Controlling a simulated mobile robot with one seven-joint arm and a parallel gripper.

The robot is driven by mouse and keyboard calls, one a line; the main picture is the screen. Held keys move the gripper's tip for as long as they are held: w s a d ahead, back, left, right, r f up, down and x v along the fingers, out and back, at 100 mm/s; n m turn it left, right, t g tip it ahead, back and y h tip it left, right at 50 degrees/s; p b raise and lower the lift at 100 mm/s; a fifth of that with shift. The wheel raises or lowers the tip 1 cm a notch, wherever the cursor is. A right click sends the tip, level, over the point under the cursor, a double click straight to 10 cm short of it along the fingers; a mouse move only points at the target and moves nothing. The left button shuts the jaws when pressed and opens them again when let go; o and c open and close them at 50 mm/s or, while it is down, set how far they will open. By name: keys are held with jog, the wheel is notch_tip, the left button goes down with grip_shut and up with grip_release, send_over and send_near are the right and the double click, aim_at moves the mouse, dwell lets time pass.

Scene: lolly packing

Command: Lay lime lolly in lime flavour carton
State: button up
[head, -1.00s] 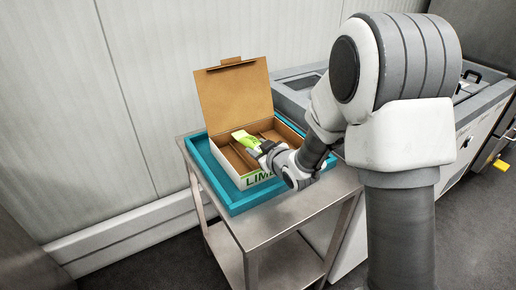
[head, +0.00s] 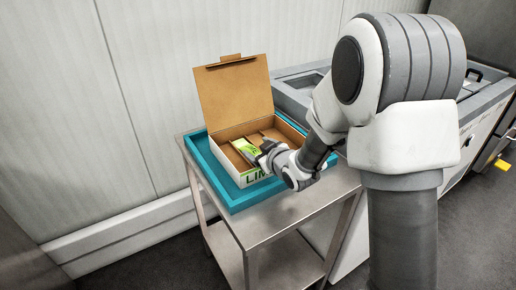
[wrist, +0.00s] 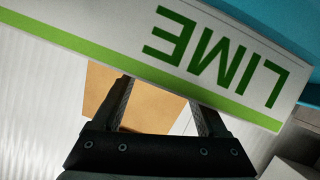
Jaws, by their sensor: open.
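The lime flavour carton (head: 245,181) stands open on the table, its brown lid (head: 235,95) raised at the back. The green-and-white lime lolly (head: 246,151) is inside it, towards the left in the head view, near a brown divider. My gripper (head: 263,151) is open, reaching over the front wall beside the lolly's near end. Whether it touches the lolly I cannot tell. In the wrist view the carton's white LIME wall (wrist: 210,50) crosses in front of my open fingers (wrist: 160,95), hiding the tips. Brown card shows between them. The lolly is hidden there.
The carton sits in a teal tray (head: 205,172) on a steel table (head: 275,207). A grey chest-like machine (head: 290,95) stands close behind to the right. A pale panelled wall (head: 120,100) is at the back left.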

jog(key=shift+r+p, duration=0.6)
jog(key=shift+p, duration=0.1)
jog(key=shift+s+d+r+p, duration=0.1)
jog(key=shift+s+r+p, duration=0.05)
jog(key=shift+r+p, duration=0.15)
jog(key=p+v, duration=0.1)
jog(key=v, duration=1)
jog(key=shift+s+d+f, duration=0.1)
jog(key=shift+s+f, duration=0.05)
jog(key=shift+s, duration=0.1)
jog(key=s+d+r+m+g+h, duration=0.2)
jog(key=s+d+r+m+h, duration=0.45)
jog(key=d, duration=0.45)
jog(key=s+r+m+g, duration=0.1)
jog(key=s+r+g, duration=0.1)
jog(key=s, duration=0.6)
jog(key=s+r+m+g, duration=0.1)
jog(key=s+r+g, duration=0.1)
jog(key=s, duration=0.7)
jog(key=shift+d+m+g, duration=0.25)
jog(key=shift+m+g, duration=0.05)
jog(key=shift+m, duration=0.05)
